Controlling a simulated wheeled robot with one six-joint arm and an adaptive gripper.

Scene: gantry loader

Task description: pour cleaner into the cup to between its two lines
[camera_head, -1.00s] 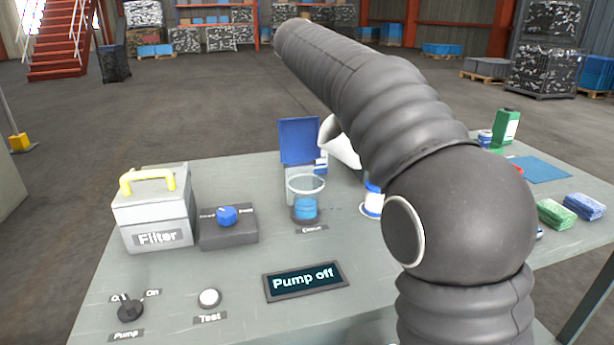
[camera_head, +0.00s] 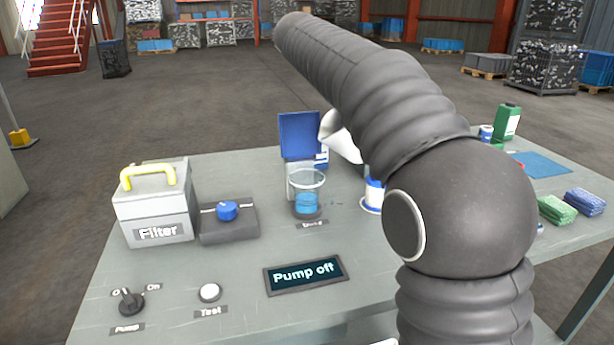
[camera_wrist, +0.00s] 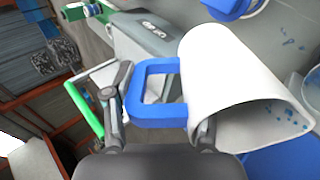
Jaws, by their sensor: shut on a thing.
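The clear cup (camera_head: 306,184) stands upright on a small dark base on the table, with blue liquid in its lower part. Its two lines are too small to make out. A white jug (camera_head: 342,137) is tilted above and to the right of the cup, apart from it. In the wrist view the jug (camera_wrist: 225,80) lies on its side, mouth to the lower right, with blue drops showing near the mouth. My gripper (camera_wrist: 160,112) is shut on its blue handle (camera_wrist: 150,85). In the head view my arm hides the gripper. No stream of liquid shows.
Behind the cup is a blue panel (camera_head: 299,135). Left are a filter box (camera_head: 157,210) and a blue knob (camera_head: 227,211). A display (camera_head: 305,275) reads "Pump off". A white-and-blue container (camera_head: 374,192) stands close right of the cup.

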